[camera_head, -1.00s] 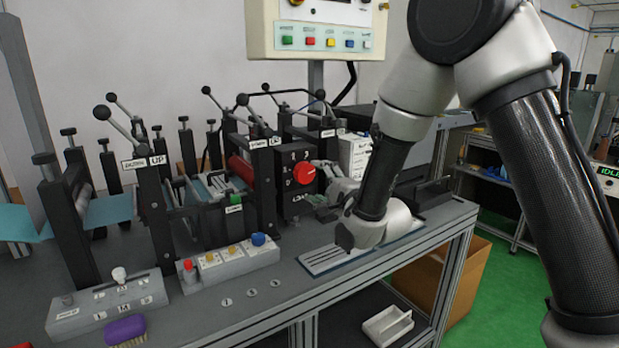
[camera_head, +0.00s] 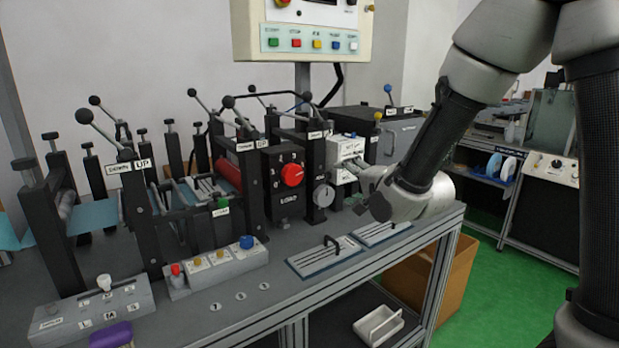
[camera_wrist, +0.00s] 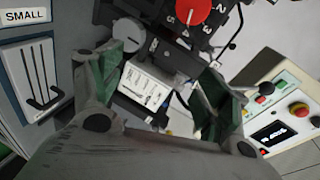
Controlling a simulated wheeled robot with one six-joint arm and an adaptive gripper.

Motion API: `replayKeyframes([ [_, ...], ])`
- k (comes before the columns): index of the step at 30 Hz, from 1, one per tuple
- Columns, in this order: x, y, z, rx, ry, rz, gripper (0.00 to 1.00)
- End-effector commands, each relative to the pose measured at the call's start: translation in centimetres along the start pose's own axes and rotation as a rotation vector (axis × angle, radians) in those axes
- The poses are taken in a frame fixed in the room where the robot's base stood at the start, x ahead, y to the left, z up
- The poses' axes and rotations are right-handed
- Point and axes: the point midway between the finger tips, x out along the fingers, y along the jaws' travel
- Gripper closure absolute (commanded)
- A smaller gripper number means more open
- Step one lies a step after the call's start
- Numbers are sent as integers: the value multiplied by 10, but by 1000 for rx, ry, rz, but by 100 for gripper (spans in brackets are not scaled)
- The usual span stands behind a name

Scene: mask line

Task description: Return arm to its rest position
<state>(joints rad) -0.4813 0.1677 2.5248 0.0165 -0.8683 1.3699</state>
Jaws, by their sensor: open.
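My gripper (camera_head: 358,172) is at the right end of the machine line in the head view, above the bench, pointing left. In the wrist view my gripper (camera_wrist: 160,68) has its two green-padded fingers spread wide with nothing held. A white labelled box (camera_wrist: 148,88) shows between the fingers, beyond them; I cannot tell its exact distance. The same white box (camera_head: 346,148) stands just behind my gripper in the head view. My arm (camera_head: 450,115) reaches in from the upper right.
The bench carries lever stations, a red dial (camera_head: 292,174), a button box (camera_head: 215,268), a switch box (camera_head: 92,308) and slotted plates (camera_head: 325,257). A control panel (camera_head: 315,30) hangs above. A cardboard box (camera_head: 455,280) stands beneath. Green floor (camera_head: 500,300) is open at right.

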Motion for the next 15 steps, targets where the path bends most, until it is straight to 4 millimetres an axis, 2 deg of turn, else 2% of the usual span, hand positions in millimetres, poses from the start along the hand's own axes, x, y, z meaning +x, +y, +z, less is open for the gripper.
replayKeyframes([
  [1,-20,-4,-25,-88,27,64,24],
  [3,-50,2,-50,-224,35,183,24],
  [5,-81,8,-68,-334,25,287,24],
  [7,-122,17,-85,-457,-6,406,24],
  [11,-209,36,-102,-659,-114,613,24],
  [12,-237,42,-102,-711,-159,668,24],
  [15,-300,55,-98,-815,-277,779,24],
])
